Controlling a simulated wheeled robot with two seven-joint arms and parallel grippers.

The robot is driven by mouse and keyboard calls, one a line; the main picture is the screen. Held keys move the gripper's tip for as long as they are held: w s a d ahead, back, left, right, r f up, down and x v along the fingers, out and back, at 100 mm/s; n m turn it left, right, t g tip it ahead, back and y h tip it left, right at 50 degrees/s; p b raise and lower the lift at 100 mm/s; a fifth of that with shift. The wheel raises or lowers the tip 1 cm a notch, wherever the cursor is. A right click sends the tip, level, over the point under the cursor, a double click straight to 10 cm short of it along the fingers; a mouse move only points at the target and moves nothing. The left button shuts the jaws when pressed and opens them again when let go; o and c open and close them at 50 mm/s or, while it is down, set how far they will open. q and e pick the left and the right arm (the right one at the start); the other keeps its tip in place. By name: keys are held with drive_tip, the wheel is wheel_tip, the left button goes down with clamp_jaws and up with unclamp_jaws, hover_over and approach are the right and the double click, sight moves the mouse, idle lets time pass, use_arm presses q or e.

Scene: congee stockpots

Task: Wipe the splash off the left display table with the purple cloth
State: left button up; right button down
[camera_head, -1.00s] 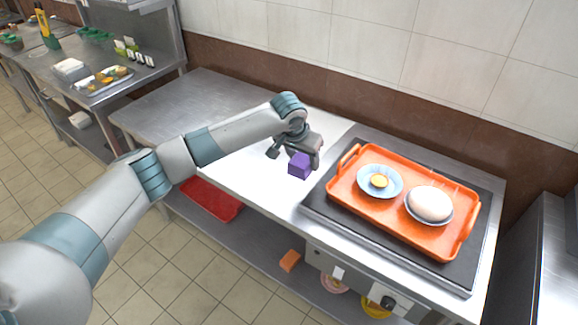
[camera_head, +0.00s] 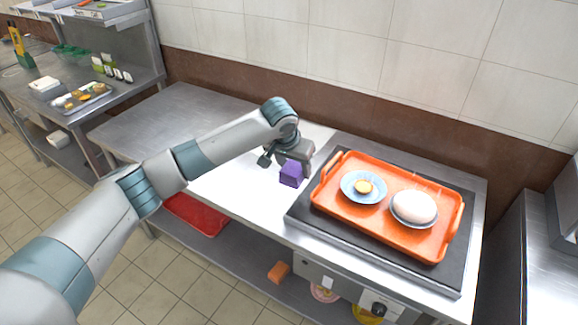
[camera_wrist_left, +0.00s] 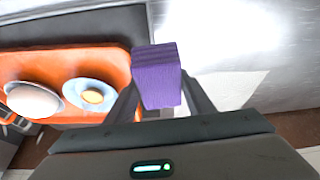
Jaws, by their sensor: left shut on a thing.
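The purple cloth (camera_head: 291,174) is a small folded block in the jaws of my left gripper (camera_head: 285,163). In the left wrist view the purple cloth (camera_wrist_left: 157,76) sits between the two fingers, and the gripper is shut on it. It is held over the bright metal table (camera_head: 240,182), just left of the dark hotplate; whether it touches the top I cannot tell. No splash can be made out on the table; my left arm hides part of it. My right gripper is not in view.
An orange tray (camera_head: 442,252) with a blue plate (camera_head: 350,192) and a bowl holding a white mound (camera_head: 413,206) stands on the dark hotplate (camera_head: 300,214) to the right. A duller steel table top (camera_head: 165,112) lies left. A red tray (camera_head: 195,214) is on the lower shelf.

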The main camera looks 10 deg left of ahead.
use_arm(q)
drive_tip(key=s+a+r+n, duration=0.1)
drive_tip(key=s+a+r, duration=0.2)
drive_tip(key=s, duration=0.3)
drive_tip(key=s+a+r+n, duration=0.1)
drive_tip(key=s+a+r, duration=0.2)
drive_tip(key=s, duration=0.4)
drive_tip(key=s+a+r+n+y, duration=0.1)
drive_tip(key=s+a+r, duration=0.2)
drive_tip(key=s, duration=0.4)
drive_tip(key=shift+a+r, duration=0.15)
drive_tip(key=shift+r, duration=0.65)
drive_tip(key=shift+a, duration=0.1)
